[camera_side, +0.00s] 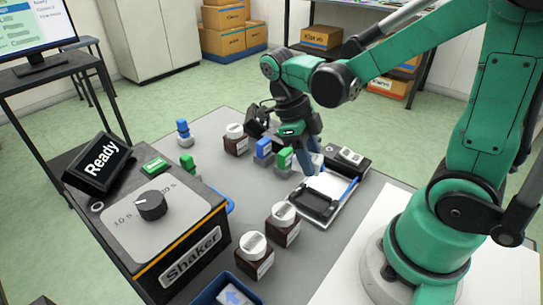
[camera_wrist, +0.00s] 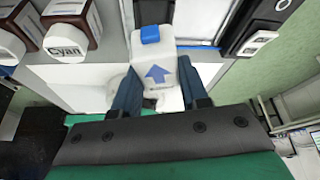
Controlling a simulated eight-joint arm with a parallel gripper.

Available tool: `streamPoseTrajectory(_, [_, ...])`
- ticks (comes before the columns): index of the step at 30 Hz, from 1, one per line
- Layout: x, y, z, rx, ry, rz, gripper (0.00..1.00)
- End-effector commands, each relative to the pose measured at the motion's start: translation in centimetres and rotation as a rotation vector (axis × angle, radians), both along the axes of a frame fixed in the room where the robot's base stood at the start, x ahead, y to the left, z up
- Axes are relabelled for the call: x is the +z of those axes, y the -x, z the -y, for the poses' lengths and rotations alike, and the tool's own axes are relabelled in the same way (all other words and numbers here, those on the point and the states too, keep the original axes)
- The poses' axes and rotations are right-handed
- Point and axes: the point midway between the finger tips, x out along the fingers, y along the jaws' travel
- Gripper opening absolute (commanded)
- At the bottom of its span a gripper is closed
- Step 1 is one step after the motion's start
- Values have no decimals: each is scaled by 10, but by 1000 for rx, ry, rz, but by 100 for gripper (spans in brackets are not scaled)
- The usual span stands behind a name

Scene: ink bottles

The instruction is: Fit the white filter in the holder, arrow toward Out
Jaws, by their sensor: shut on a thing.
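The white filter (camera_wrist: 168,52) is between the two blue fingers of my gripper (camera_wrist: 160,88) in the wrist view. It has a blue cap at its top edge and a blue arrow pointing up in that picture. In the side view my gripper (camera_side: 313,166) is low, at the far end of a white and black unit (camera_side: 318,198) with a blue strip, which may be the holder. The held filter is mostly hidden there by the fingers. I cannot read any Out mark, nor tell whether the filter touches the unit.
Brown bottles with white caps stand near, one at front (camera_side: 254,254), one behind it (camera_side: 283,224). Small blue-capped (camera_side: 263,150) and green-capped (camera_side: 284,159) pieces stand left of my gripper. The shaker (camera_side: 165,225) fills the left. A blue tray (camera_side: 207,294) holds an arrow-marked piece.

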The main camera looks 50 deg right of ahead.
Motion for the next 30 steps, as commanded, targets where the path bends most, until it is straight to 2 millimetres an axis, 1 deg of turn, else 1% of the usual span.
streamPoseTrajectory(1, [-2,9,1,-79,0,0,0])
streamPoseTrajectory(3, [-3,16,0,-164,0,0,0])
streamPoseTrajectory(7, [-6,23,0,-239,1,1,0])
streamPoseTrajectory(11, [-14,23,0,-248,2,1,0])
streamPoseTrajectory(21, [-45,22,0,-244,2,2,0])
streamPoseTrajectory(25, [-52,22,0,-244,2,2,0])
streamPoseTrajectory(30, [-56,23,0,-244,3,2,0])
